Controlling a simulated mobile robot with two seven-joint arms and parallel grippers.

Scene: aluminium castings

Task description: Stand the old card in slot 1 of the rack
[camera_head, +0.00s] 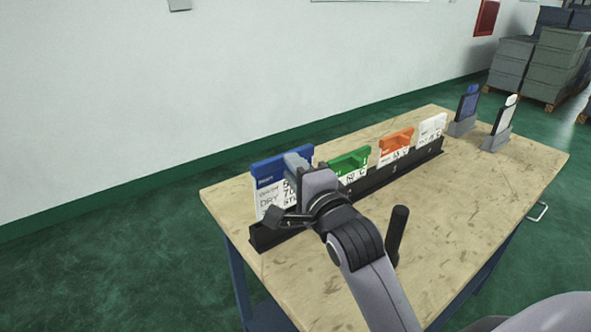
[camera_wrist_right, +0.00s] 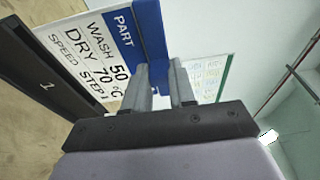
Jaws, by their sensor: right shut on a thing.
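A white card with a blue top (camera_head: 268,172), printed PART, WASH, DRY and SPEED, is in my right gripper (camera_head: 296,165). In the right wrist view, the gripper's fingers (camera_wrist_right: 163,88) are shut on the card's blue edge (camera_wrist_right: 150,32). The black rack (camera_head: 375,187) runs along the table. The card is upright at the rack's near left end, by the label 1 on the rack (camera_wrist_right: 22,60). I cannot tell whether its lower edge is in the slot. My left gripper is not in view.
Green (camera_head: 349,163), orange (camera_head: 396,145) and white (camera_head: 432,128) cards stand farther along the rack. Two grey holders with a blue (camera_head: 468,103) and a white-topped (camera_head: 507,115) item stand at the table's far end.

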